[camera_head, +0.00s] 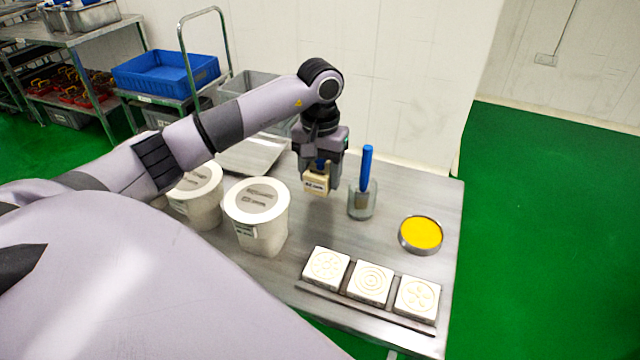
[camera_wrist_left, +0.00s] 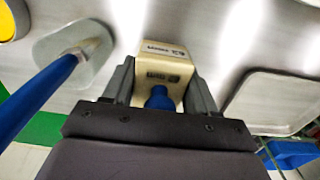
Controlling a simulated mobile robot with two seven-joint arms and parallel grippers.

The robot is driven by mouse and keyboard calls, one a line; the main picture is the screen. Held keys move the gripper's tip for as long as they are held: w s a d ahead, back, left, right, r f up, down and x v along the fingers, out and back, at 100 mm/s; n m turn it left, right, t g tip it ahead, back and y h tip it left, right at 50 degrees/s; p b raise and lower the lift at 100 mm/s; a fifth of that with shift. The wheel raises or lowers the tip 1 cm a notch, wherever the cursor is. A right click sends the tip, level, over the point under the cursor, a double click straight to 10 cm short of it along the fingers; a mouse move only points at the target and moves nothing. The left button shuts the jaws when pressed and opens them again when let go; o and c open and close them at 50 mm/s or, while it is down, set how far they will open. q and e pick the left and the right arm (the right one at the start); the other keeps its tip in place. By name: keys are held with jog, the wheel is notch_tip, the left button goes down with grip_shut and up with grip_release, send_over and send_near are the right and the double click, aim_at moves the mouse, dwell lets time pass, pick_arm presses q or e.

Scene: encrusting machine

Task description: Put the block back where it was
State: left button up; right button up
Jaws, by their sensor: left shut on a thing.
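My left gripper (camera_head: 319,162) is shut on a small cream block (camera_head: 317,184) with dark printing on its side. It holds the block above the steel table, left of the glass jar. In the left wrist view the block (camera_wrist_left: 162,65) sits between the two fingers (camera_wrist_left: 160,90), with a blue round part on it near the gripper. Whether the block touches the table is hard to tell. Three white square blocks with engraved patterns (camera_head: 370,283) stand in a row on a rack at the table's front. My right gripper is not in view.
A glass jar (camera_head: 362,203) holds a blue-handled tool (camera_head: 367,165). A round tin with yellow content (camera_head: 421,234) stands at the right. Two white lidded tubs (camera_head: 257,225) stand at the left, and a metal tray (camera_head: 250,157) lies behind them. Bare table (camera_head: 320,228) lies below the gripper.

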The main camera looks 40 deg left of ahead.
aim_at(320, 186)
pick_arm(q)
notch_tip(320, 186, down, 4)
jog(key=shift+r, duration=0.25)
jog(key=shift+f, duration=0.2)
jog(key=o, duration=1.1)
jog(key=shift+r, duration=0.1)
